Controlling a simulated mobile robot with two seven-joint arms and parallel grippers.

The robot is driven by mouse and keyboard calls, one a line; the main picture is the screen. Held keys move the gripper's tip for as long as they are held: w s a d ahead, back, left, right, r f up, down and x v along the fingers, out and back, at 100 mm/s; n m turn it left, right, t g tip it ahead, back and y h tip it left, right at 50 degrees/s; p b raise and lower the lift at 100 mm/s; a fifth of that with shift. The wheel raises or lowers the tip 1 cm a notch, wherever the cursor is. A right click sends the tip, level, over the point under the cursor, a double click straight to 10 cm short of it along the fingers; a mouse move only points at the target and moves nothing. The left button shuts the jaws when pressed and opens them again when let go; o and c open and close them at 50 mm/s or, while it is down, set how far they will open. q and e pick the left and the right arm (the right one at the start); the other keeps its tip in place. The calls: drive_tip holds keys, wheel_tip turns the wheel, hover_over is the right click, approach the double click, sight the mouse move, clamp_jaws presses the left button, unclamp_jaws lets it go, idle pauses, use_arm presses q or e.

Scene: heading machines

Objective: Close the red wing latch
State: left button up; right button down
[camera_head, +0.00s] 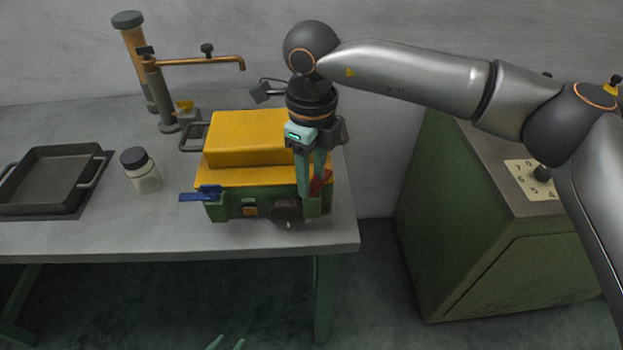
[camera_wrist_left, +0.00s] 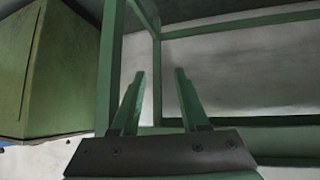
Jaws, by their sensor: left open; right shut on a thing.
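The red wing latch (camera_head: 323,180) is at the right end of the green machine (camera_head: 228,212) with the yellow top, partly hidden by my right gripper. My right gripper (camera_head: 308,188) points down there with its fingers shut on the red latch; the exact contact is hard to see. A blue wing latch (camera_head: 199,195) sticks out to the left at the machine's left front. My left gripper (camera_head: 228,345) shows only its fingertips at the bottom edge of the head view. In the left wrist view its fingers (camera_wrist_left: 158,76) are apart with nothing between them.
The machine stands near the right end of the grey table (camera_head: 120,228). A white jar (camera_head: 141,172), a dark tray (camera_head: 45,180) and a brass-armed stand (camera_head: 160,98) are left of it. A green cabinet (camera_head: 470,210) stands to the right, across a gap.

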sight(312, 180)
drive_tip(key=n+b, duration=0.1)
drive_tip(key=n, duration=0.2)
drive_tip(key=shift+n, duration=0.4)
drive_tip(key=n, duration=0.2)
drive_tip(key=shift+n+b, duration=0.3)
drive_tip(key=shift+n, duration=0.1)
use_arm(q)
drive_tip(key=shift+w+d+f, duration=0.3)
drive_tip(key=shift+d+f, duration=0.25)
use_arm(e)
drive_tip(key=shift+n, duration=0.3)
use_arm(q)
drive_tip(key=shift+f, duration=0.1)
drive_tip(key=shift+a, duration=0.1)
use_arm(e)
drive_tip(key=shift+c, duration=2)
unclamp_jaws()
drive_tip(key=shift+r, duration=0.1)
wheel_tip(312, 180, up, 12)
drive_tip(key=shift+r, duration=0.2)
